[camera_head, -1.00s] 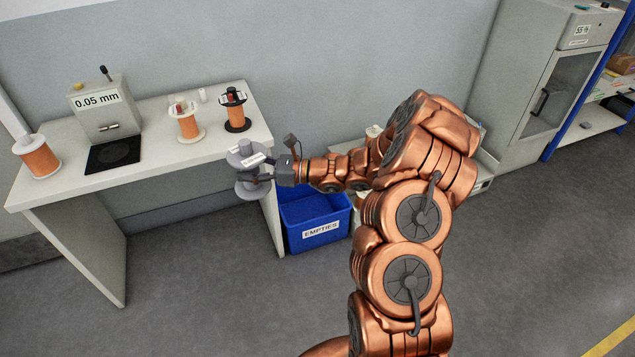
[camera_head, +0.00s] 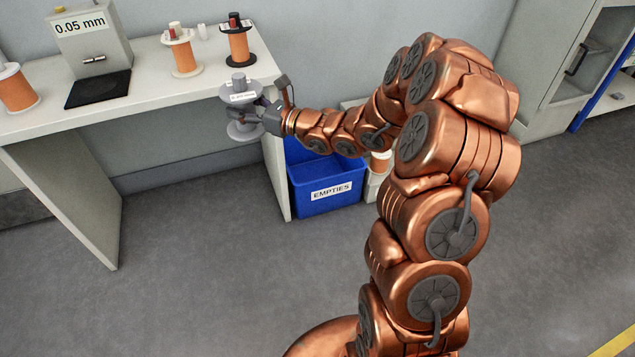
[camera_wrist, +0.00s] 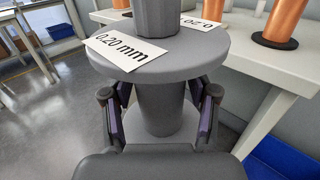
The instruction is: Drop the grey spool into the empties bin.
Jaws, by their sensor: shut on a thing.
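The grey spool (camera_head: 239,92) is upright in my gripper (camera_head: 254,114), held in front of the table's front edge, to the left of and above the bin. In the wrist view the spool (camera_wrist: 162,105) has a wide top flange with white labels, one reading 0.20 mm. The fingers of my gripper (camera_wrist: 160,112) are shut around its bare grey core. The blue empties bin (camera_head: 328,199) stands on the floor beside the table's right leg, its label facing forward. My arm hides part of its opening. A blue edge, probably the bin (camera_wrist: 285,158), shows low right in the wrist view.
The white table (camera_head: 150,100) carries a 0.05 mm device (camera_head: 90,40), a black pad (camera_head: 98,89) and several copper-wire spools, one with black flanges (camera_head: 237,45). Another copper spool (camera_head: 380,163) stands right of the bin, partly behind my arm. The floor in front is clear.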

